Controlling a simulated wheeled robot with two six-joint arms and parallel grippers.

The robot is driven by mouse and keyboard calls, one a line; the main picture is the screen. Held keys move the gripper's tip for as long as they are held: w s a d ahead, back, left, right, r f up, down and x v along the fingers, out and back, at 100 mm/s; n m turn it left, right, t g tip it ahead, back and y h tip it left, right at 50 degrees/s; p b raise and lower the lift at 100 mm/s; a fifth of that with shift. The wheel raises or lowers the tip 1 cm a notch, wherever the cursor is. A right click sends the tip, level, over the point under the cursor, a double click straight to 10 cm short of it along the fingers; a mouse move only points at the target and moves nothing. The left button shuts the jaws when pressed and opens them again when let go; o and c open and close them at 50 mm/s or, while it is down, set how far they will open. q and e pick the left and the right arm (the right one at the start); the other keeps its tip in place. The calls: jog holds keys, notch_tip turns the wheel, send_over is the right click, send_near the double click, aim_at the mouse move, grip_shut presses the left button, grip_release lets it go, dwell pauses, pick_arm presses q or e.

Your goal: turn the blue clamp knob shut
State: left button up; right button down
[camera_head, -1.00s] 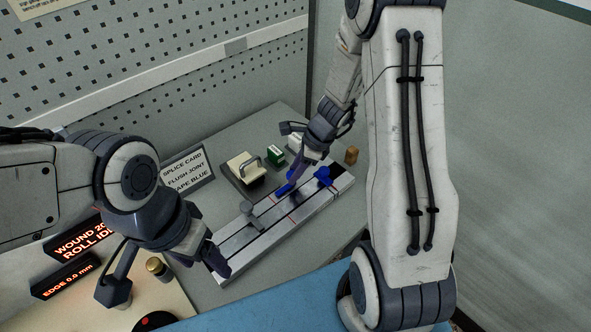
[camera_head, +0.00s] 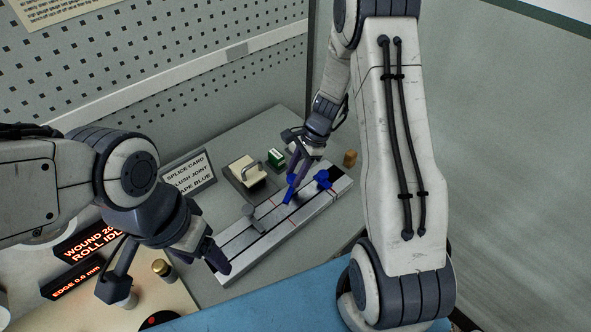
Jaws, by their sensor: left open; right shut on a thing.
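The blue clamp knob (camera_head: 323,178) stands at the right end of the pale splicing rail (camera_head: 270,254). My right gripper (camera_head: 296,181) is left of the knob and apart from it. It is shut on a narrow bright-blue piece (camera_head: 289,194), which is tilted with its lower end at the rail; I cannot tell whether it touches. A grey clamp (camera_head: 254,219) sits on the left part of the rail. My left gripper (camera_head: 213,258) is open and empty, near the rail's left end. The knob's contact with the rail is too small to make out.
Behind the rail are a cream-topped block (camera_head: 247,171), a green box (camera_head: 276,157) and a splice card sign (camera_head: 188,172). A small brown cylinder (camera_head: 350,158) stands at the back right. A brass-topped cylinder (camera_head: 163,270) and lit displays are at the left.

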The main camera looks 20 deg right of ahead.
jog(key=n+g, duration=0.1)
jog(key=n, duration=0.2)
jog(key=shift+w+r+p, duration=0.1)
jog(key=shift+w+p, duration=0.05)
jog(key=shift+p, duration=0.2)
jog(key=n+g, duration=0.1)
jog(key=n, duration=0.1)
jog(key=shift+w+a+n+h, duration=0.1)
jog(key=shift+n+h, duration=0.2)
jog(key=shift+h, duration=0.1)
jog(key=n+g+h, duration=0.1)
jog(key=n, duration=0.2)
jog(key=shift+n, duration=0.3)
jog(key=shift+w+a+n+g+h, duration=0.15)
jog(key=shift+n+g+h, duration=0.25)
jog(key=shift+n, duration=1.1)
jog(key=shift+c, duration=2.3)
grip_release()
